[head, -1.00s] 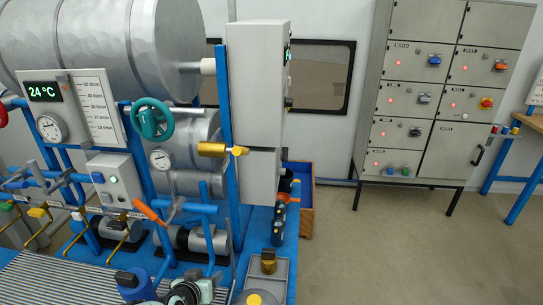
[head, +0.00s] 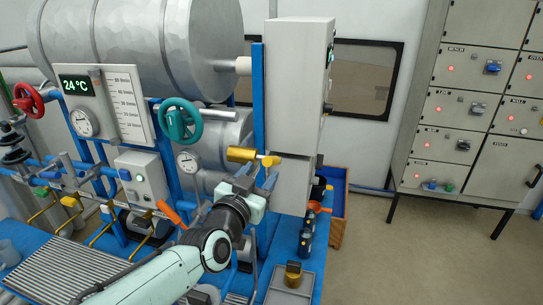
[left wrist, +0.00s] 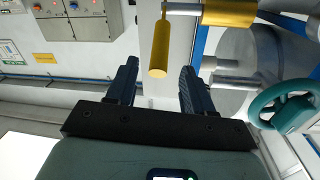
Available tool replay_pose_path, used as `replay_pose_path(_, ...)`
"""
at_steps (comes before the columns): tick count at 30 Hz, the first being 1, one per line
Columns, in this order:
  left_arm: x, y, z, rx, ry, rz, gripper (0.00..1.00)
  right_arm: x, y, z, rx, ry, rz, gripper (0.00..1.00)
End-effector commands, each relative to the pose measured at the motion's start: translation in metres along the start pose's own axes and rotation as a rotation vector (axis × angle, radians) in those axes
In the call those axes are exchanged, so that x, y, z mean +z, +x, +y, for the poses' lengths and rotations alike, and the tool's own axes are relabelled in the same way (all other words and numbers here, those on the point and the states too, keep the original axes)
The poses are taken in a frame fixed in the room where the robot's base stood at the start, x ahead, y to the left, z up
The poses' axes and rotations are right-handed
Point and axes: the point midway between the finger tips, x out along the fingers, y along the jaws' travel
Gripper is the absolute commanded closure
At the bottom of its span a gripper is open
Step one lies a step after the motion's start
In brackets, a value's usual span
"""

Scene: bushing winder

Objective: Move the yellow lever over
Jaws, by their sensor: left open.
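The yellow lever (head: 269,160) shows in the head view as a short handle at the right end of a yellow cylinder (head: 240,155), beside a blue post. In the left wrist view the yellow lever (left wrist: 159,48) runs up and down the picture, with the yellow cylinder (left wrist: 229,13) to its upper right. My left gripper (head: 257,179) is open just below the lever in the head view. In the left wrist view the lever's end lies between the fingertips of my left gripper (left wrist: 158,72) in the picture; no contact can be made out. My right gripper is not in view.
A teal handwheel (head: 181,121) sits left of the lever, and it shows at the right in the left wrist view (left wrist: 287,110). A grey box (head: 299,85) stands close on the lever's right. An orange-handled lever (head: 171,213) is lower left. Open floor (head: 400,260) lies right.

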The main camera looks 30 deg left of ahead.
Motion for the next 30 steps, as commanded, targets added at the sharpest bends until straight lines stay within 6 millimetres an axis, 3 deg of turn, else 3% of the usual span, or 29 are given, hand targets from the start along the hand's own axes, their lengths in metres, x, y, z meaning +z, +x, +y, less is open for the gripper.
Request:
replay_pose_path(3, -0.003, 0.027, 0.0, 0.002, -0.003, 0.0, 0.48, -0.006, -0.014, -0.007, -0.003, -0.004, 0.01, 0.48)
replay_pose_path(9, -0.003, 0.056, 0.0, 0.001, -0.002, 0.001, 0.48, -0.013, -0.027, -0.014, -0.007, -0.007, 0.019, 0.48)
replay_pose_path(15, -0.002, 0.067, 0.0, 0.0, 0.0, 0.002, 0.48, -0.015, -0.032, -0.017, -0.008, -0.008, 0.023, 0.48)
replay_pose_path(23, 0.0, 0.068, 0.0, 0.0, 0.0, 0.001, 0.48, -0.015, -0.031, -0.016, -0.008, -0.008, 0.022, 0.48)
replay_pose_path(28, 0.0, 0.068, 0.0, 0.0, 0.0, 0.001, 1.0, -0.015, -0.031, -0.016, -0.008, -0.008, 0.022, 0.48)
replay_pose_path(30, 0.0, 0.068, 0.0, 0.0, 0.0, 0.001, 1.0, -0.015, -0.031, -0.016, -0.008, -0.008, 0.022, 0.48)
